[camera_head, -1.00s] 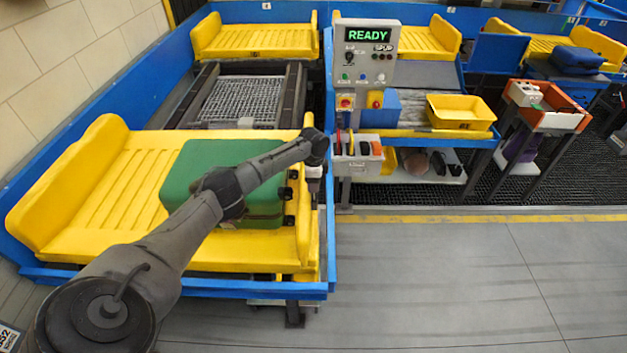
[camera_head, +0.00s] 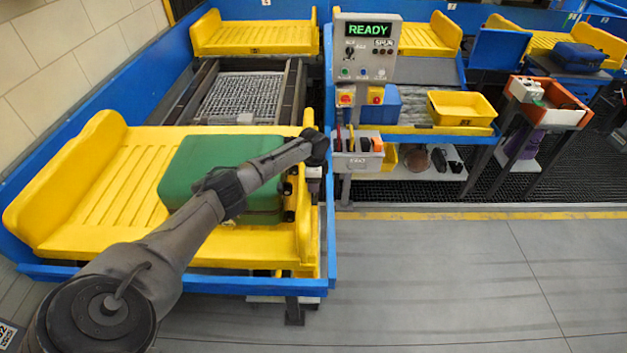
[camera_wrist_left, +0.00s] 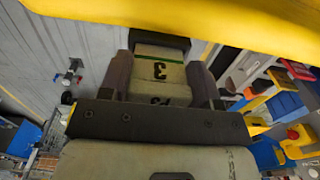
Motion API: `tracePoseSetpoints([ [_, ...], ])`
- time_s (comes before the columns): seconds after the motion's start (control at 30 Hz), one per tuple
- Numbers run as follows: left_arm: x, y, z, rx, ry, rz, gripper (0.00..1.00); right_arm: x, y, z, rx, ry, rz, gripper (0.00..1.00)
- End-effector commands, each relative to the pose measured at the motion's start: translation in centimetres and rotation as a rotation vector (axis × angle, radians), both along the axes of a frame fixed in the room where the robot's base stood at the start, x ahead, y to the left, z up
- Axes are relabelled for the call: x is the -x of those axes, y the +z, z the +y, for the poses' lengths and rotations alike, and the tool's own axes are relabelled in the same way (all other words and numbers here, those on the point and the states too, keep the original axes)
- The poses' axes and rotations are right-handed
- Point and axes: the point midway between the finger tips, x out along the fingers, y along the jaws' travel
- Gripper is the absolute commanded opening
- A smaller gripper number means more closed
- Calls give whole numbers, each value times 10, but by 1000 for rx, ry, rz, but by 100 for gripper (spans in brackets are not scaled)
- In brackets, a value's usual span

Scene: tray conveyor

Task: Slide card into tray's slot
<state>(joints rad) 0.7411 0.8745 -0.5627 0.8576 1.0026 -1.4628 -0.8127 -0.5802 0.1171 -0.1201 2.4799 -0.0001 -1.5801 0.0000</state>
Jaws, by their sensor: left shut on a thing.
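The yellow tray (camera_head: 75,200) carries a green suitcase (camera_head: 205,165) in the head view. My left arm reaches across it, and my left gripper (camera_head: 315,172) is at the tray's right end, small and partly hidden by the wrist. In the left wrist view, my left gripper (camera_wrist_left: 160,88) is shut on a pale card (camera_wrist_left: 160,70) marked with a 3 and a green stripe. The card's far end is close to a dark block (camera_wrist_left: 160,40) below the yellow tray edge (camera_wrist_left: 200,14). I cannot tell whether the card is inside a slot.
A control panel (camera_head: 367,48) reading READY stands right of the tray. Beside it are a bin of small items (camera_head: 357,160), a yellow tub (camera_head: 460,108) and an orange-rimmed box (camera_head: 550,118). The grey floor (camera_head: 440,280) at the front right is clear.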

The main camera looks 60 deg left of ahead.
Motion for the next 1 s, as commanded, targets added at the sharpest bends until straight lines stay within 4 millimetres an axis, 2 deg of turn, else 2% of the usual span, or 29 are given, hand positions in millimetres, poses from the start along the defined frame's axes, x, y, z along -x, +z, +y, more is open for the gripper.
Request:
tracePoseSetpoints([
  [0.7, 0, -18, 0, 0, -1, 0, 35, 0, -12, -1, 4, 2, 0, 43],
  [0.73, 0, -18, 0, 0, 0, 0, 58, 0, -12, -1, 5, 3, 0, 43],
  [1.0, 0, -17, 0, 0, 0, 0, 84, 0, -11, -2, 8, 6, 0, 43],
])
